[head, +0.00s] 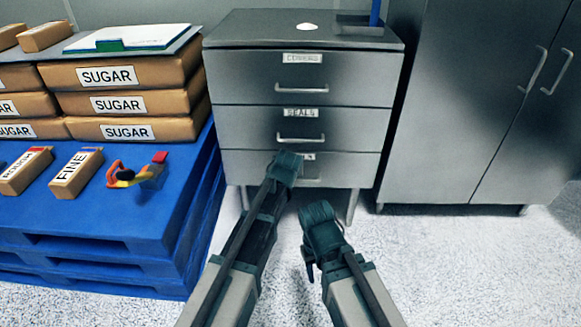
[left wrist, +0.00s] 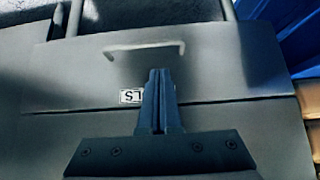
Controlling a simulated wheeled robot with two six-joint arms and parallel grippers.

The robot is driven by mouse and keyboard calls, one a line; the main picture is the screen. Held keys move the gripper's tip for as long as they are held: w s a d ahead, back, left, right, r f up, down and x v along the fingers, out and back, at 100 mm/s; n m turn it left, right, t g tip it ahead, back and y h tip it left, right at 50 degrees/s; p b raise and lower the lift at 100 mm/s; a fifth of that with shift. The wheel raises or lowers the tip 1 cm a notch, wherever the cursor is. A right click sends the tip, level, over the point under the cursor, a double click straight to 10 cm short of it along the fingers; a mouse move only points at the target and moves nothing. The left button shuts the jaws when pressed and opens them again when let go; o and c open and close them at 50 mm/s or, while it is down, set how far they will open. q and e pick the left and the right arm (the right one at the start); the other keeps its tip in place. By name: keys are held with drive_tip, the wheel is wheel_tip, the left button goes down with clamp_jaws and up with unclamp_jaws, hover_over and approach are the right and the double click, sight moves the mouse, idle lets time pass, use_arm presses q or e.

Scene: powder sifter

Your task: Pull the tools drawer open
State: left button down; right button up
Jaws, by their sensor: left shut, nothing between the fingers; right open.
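The tools drawer (head: 340,168) is the bottom one of three in a grey cabinet and looks closed. Its label is mostly hidden behind my left gripper in the head view; its last letters show upside down in the left wrist view (left wrist: 130,96). The drawer's handle (left wrist: 145,48) is a pale bar, seen beyond the fingertips in the left wrist view. My left gripper (head: 287,160) is shut and empty in front of this drawer; its fingers (left wrist: 160,75) overlap the label, and I cannot tell whether they touch. My right gripper (head: 319,212) is open and empty, lower and to the right.
The middle drawer (head: 255,128), labelled SEALS, and the top drawer (head: 240,75) are closed. A blue pallet (head: 120,220) with sugar sacks (head: 130,103) and small boxes stands at left. A tall grey cabinet (head: 450,110) stands at right. Speckled floor is clear at lower right.

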use_arm(q)
drive_tip(key=b+x, duration=0.7)
drive_tip(key=x, duration=0.3)
drive_tip(key=shift+f, duration=0.15)
use_arm(e)
wheel_tip(320, 180, down, 8)
drive_tip(key=shift+r, duration=0.25)
use_arm(q)
drive_tip(key=shift+s, duration=0.25)
